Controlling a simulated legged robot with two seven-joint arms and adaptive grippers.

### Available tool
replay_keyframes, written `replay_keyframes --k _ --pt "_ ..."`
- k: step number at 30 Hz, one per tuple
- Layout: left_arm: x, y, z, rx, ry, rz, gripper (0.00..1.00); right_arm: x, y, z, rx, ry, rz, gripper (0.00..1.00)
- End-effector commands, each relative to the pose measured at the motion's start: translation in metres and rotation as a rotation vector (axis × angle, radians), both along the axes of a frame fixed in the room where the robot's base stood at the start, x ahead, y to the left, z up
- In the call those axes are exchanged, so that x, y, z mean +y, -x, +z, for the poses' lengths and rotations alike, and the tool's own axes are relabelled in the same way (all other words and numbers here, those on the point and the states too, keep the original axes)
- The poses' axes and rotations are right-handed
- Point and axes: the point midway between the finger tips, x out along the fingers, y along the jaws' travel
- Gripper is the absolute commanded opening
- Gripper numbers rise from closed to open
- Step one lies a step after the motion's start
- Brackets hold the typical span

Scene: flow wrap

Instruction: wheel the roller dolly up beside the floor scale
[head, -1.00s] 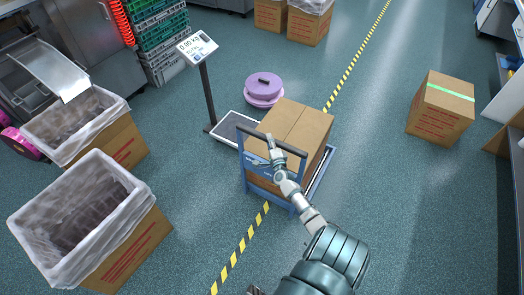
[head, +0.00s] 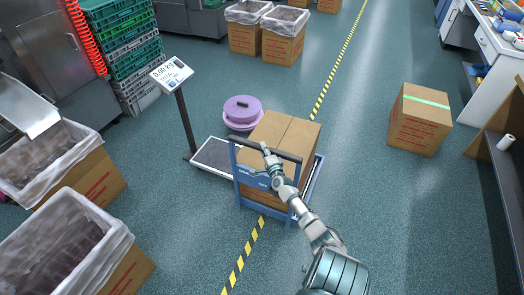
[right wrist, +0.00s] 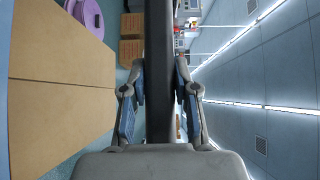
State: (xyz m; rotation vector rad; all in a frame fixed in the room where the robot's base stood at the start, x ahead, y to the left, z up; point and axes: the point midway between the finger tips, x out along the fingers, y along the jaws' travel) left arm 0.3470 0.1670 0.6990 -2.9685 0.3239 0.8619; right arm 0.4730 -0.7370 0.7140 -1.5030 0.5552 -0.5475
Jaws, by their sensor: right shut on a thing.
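The roller dolly (head: 236,179) has a blue frame with a dark push bar and carries a closed cardboard box (head: 283,139). My right gripper (head: 269,154) is shut on the push bar; in the right wrist view the dark bar (right wrist: 160,75) runs between its fingers (right wrist: 160,95). The floor scale has a low grey platform (head: 213,156) and a post with a display (head: 172,74) reading 0.00 kg. The dolly stands just right of the platform, close to it; the box and frame hide whether they touch. My left gripper is not in view.
A purple round tub (head: 242,111) stands behind the scale. Lined boxes (head: 116,262) stand at the left and more at the back. A taped box (head: 420,119) stands at the right. Yellow-black floor tape (head: 335,78) runs past the dolly. Floor between dolly and taped box is clear.

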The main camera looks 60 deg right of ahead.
Motion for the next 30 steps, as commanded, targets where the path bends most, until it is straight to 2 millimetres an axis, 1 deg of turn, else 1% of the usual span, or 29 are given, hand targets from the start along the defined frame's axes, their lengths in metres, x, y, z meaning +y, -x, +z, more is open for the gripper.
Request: replay_keyframes --k 1,4,5,6,7,8,17,20,23,30 --pt "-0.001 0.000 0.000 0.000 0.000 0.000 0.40 -0.005 0.003 0.002 -0.001 0.005 -0.009 0.00" --pt "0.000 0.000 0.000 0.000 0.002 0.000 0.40 -0.007 0.003 0.003 -0.003 0.005 -0.011 0.00" --pt "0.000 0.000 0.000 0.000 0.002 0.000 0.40 -0.007 0.003 0.003 -0.003 0.005 -0.011 0.32" --pt "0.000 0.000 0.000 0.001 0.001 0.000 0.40 -0.007 0.003 0.003 -0.003 0.005 -0.011 0.41" --pt "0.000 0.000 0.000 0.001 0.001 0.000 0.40 -0.007 0.003 0.003 -0.004 0.005 -0.010 0.49" --pt "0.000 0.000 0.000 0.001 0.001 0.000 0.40 -0.006 0.002 0.003 -0.003 0.004 -0.009 0.54" --pt "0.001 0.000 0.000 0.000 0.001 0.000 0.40 -0.002 0.002 0.005 -0.006 0.007 -0.006 0.54" --pt "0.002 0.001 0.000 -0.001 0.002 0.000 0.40 0.004 0.006 0.004 -0.007 0.004 -0.004 0.54" --pt "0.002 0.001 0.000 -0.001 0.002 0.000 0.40 0.014 0.018 0.003 -0.008 0.002 -0.005 0.54" --pt "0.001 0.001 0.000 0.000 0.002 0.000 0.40 0.047 0.060 0.001 -0.005 0.005 -0.005 0.54"
